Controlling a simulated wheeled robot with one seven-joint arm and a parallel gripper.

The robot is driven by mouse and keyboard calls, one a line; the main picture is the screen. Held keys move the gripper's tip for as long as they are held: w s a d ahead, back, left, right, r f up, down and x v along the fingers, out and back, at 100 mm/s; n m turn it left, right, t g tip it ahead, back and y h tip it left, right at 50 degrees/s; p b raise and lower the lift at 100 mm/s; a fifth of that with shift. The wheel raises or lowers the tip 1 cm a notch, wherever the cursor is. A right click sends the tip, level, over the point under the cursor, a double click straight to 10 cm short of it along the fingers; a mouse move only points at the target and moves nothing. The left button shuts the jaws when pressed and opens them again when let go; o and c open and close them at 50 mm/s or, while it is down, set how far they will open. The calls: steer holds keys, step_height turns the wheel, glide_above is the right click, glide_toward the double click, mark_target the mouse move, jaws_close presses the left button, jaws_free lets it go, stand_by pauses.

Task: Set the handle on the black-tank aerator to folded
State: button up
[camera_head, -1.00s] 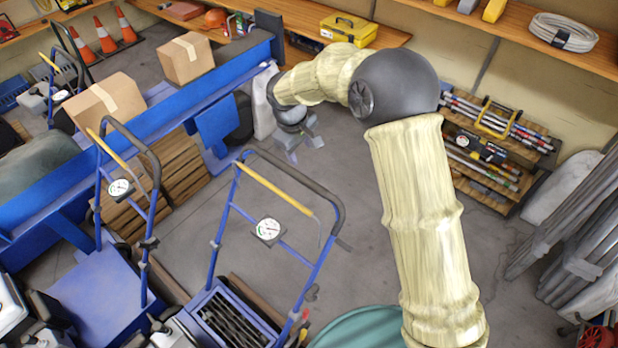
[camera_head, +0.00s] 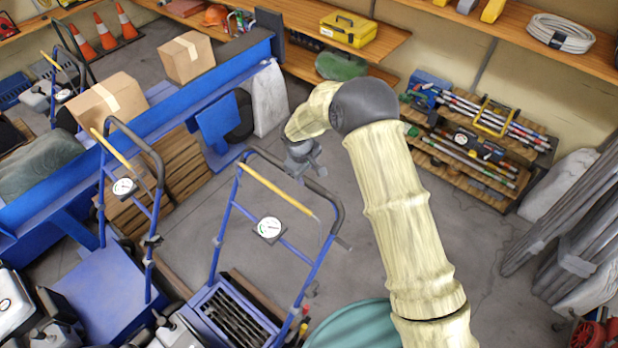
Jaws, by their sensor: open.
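Several blue-framed aerators with looped dark-grip handles stand in a row. The nearest aerator's handle (camera_head: 334,200) stands up at centre, with a round white gauge (camera_head: 270,229) and a yellow bar (camera_head: 275,189) across it. A second handle (camera_head: 140,138) stands up to its left, and a third (camera_head: 68,38) shows farther back. I cannot tell which aerator has the black tank; tanks are cropped or hidden. My gripper (camera_head: 310,170) is open and empty, close to the top bar of the nearest handle in the picture. I cannot tell if they touch.
A long blue beam (camera_head: 165,110) runs behind the handles, with cardboard boxes (camera_head: 187,57) near it. A rack of tools (camera_head: 480,140) stands at the right. A green round lid (camera_head: 350,325) is at the bottom.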

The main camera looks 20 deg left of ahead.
mark_target(309, 181)
steer(key=shift+w+d+f+p, duration=0.15)
steer(key=shift+f+p, duration=0.15)
steer(key=shift+f, duration=0.7)
steer(key=shift+w+f+p, duration=0.2)
steer(key=shift+f+p, duration=0.05)
steer(key=shift+f, duration=0.7)
steer(key=shift+w+d+f+p, duration=0.15)
steer(key=shift+f+p, duration=0.15)
steer(key=shift+f, duration=0.7)
jaws_close()
